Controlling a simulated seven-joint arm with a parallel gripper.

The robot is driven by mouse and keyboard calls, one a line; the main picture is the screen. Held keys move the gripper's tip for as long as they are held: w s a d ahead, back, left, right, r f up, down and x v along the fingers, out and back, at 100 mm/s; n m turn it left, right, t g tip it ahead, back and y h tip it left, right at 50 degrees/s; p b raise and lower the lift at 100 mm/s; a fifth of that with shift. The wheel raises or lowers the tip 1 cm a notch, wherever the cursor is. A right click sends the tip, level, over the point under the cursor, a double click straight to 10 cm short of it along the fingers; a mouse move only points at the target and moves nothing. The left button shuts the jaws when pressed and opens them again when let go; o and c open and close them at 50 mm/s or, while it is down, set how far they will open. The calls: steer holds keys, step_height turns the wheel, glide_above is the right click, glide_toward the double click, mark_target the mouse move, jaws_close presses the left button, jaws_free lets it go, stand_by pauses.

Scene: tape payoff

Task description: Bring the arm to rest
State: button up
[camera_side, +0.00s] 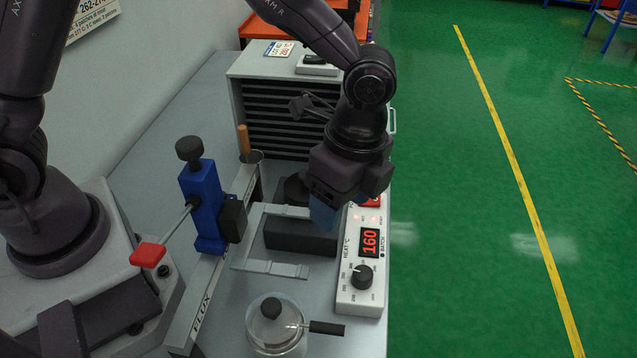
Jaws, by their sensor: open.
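My arm reaches in from the top left and bends down at the right side of the bench. My gripper (326,210) points down over the area between a dark block (300,237) and a white heat controller (361,262). Its body hides most of the jaws, and a bluish part shows at its lower end. It is open, and I see nothing held in it. I cannot tell how far it is above the dark block.
The heat controller shows 160. A grey bracket (275,267) stands by the dark block. A blue clamp (203,205) with a red-tipped lever (149,254) is at left. A glass jar (277,343) is in front, a drawer cabinet (275,110) behind. Green floor (455,200) is clear.

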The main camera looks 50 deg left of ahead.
steer(key=s+a+r+n+t, duration=0.3)
steer(key=s+a+r+n, duration=0.3)
steer(key=a+r+n, duration=0.1)
steer(key=s+a+r+n+t, duration=0.3)
steer(key=s+a+r+n, duration=0.4)
steer(key=a+r, duration=0.3)
steer(key=shift+a+n+t+h, duration=0.3)
steer(key=shift+a+n+t, duration=0.1)
steer(key=shift+a+n, duration=0.4)
